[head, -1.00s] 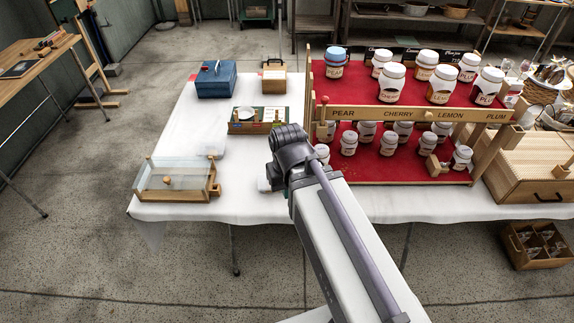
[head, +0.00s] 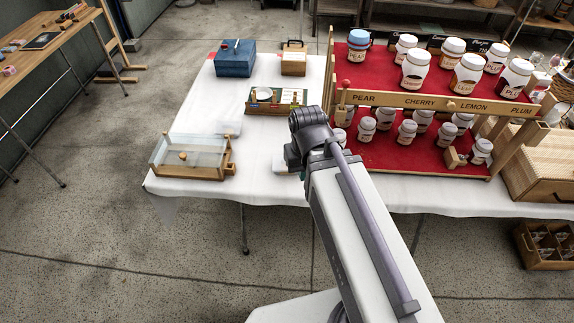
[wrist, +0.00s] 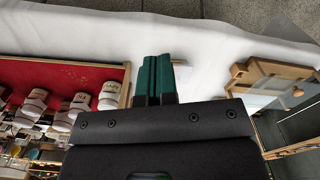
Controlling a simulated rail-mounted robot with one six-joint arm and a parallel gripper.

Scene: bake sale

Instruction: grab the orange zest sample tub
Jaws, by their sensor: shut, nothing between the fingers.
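My gripper (wrist: 157,78) shows in the wrist view as two dark green fingers shut together with nothing between them, over the white tablecloth. In the head view my arm hides it. I cannot pick out a tub marked orange zest. Larger jars (head: 419,69) stand on the upper red shelf and smaller jars (head: 366,129) on the lower one; the readable rail names are pear, cherry, lemon and plum. A small pale item (wrist: 181,62) lies just right of the fingers in the wrist view, too small to identify.
A wooden case with a clear lid (head: 187,158) stands at the table's front left. A blue box (head: 235,60), a small wooden box (head: 294,60) and a tray with a white dish (head: 280,107) stand behind. The wooden jar rack (head: 430,101) borders my arm on the right.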

